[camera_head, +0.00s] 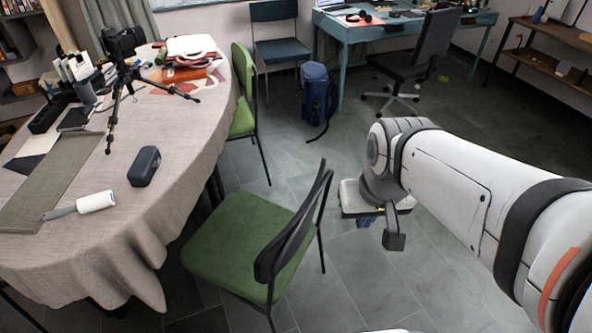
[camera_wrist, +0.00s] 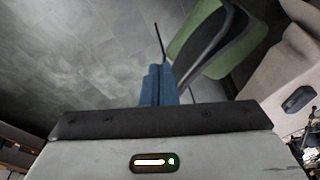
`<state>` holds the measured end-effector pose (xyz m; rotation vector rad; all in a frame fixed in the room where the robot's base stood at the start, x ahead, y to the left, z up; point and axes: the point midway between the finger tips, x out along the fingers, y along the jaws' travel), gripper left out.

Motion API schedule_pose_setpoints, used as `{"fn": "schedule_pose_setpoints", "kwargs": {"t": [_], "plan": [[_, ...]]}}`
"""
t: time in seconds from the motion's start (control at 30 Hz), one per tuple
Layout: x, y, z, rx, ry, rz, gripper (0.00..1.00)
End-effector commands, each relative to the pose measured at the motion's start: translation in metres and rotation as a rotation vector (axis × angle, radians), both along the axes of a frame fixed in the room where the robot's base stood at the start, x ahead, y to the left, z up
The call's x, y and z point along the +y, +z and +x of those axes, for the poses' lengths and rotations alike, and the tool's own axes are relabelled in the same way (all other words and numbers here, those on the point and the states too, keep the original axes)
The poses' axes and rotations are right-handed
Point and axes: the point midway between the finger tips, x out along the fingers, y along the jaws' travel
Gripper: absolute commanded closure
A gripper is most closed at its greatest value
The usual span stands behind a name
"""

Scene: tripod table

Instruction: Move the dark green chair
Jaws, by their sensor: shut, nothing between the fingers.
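A green chair (camera_head: 235,238) with a dark backrest and dark metal legs stands upright beside the table, its seat facing the tablecloth. It also shows in the wrist view (camera_wrist: 190,32) at the upper right. My gripper (camera_head: 366,221) is to the right of this chair, apart from its backrest. In the wrist view my gripper (camera_wrist: 159,82) has its blue fingers together with nothing between them. A second green chair (camera_head: 243,118) stands farther back at the table. A dark teal chair (camera_head: 283,50) stands by the back wall.
The round table (camera_head: 140,215) with a beige cloth fills the left and carries a tripod, a lint roller and a dark case. A blue backpack (camera_head: 316,90) stands on the floor behind. A teal desk and office chair (camera_head: 408,68) are at the back. Tiled floor around my gripper is open.

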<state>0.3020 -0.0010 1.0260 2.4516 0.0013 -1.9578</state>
Motion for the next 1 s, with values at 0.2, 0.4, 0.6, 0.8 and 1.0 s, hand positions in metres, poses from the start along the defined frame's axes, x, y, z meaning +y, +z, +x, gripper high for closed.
{"fn": "schedule_pose_setpoints", "kwargs": {"t": [0.2, 0.4, 0.6, 0.8, 1.0], "plan": [[0.002, -0.028, 0.004, 0.072, -0.048, 0.047, 1.00], [0.004, -0.109, 0.020, 0.300, -0.210, 0.224, 1.00], [0.012, -0.193, 0.044, 0.544, -0.427, 0.462, 1.00], [0.013, -0.278, 0.076, 0.750, -0.647, 0.724, 1.00], [0.002, -0.368, 0.113, 0.911, -0.871, 1.012, 1.00]]}}
